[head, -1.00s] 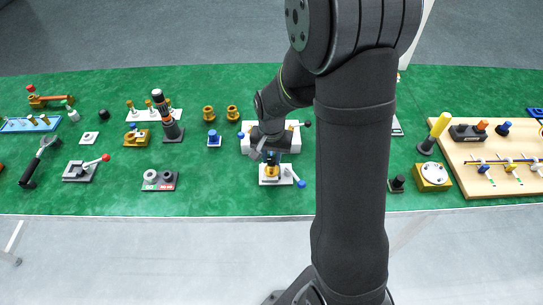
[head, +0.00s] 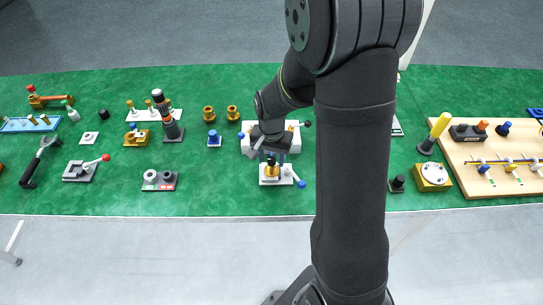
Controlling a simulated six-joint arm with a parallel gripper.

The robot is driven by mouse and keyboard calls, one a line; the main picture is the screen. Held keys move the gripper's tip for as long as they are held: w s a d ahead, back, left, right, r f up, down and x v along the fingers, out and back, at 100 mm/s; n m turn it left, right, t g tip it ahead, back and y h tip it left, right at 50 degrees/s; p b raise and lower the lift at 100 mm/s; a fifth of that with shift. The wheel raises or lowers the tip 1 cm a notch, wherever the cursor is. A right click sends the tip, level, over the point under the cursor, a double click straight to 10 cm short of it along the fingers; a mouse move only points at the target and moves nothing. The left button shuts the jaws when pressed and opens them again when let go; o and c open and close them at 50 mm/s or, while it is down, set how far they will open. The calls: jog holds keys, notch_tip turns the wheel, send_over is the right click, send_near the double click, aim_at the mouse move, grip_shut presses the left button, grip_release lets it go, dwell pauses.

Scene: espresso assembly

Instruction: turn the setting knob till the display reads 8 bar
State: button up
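My gripper (head: 271,158) points down over a small fixture with a white base (head: 264,181), a gold part (head: 271,171) in its middle and a lever with a blue ball end (head: 301,183). Its fingertips are at or just above the gold part; I cannot tell whether they touch it. They are too small to show whether they are open or shut. I cannot make out a readable display or be sure which part is the setting knob. A gold block with a white round dial (head: 434,173) stands to the right, apart from my gripper.
A white block (head: 294,140) stands right behind my gripper, partly hidden by it. A blue-topped piece (head: 213,138) and two gold rings (head: 208,113) are to the left. A wooden board (head: 470,178) with valves is at right.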

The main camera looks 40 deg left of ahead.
aim_at(272, 160)
notch_tip(272, 160, up, 18)
jog(key=shift+f, duration=0.25)
dwell(0.4)
jog(key=shift+f, duration=0.2)
notch_tip(272, 160, down, 17)
jog(key=shift+f, duration=0.1)
dwell(0.8)
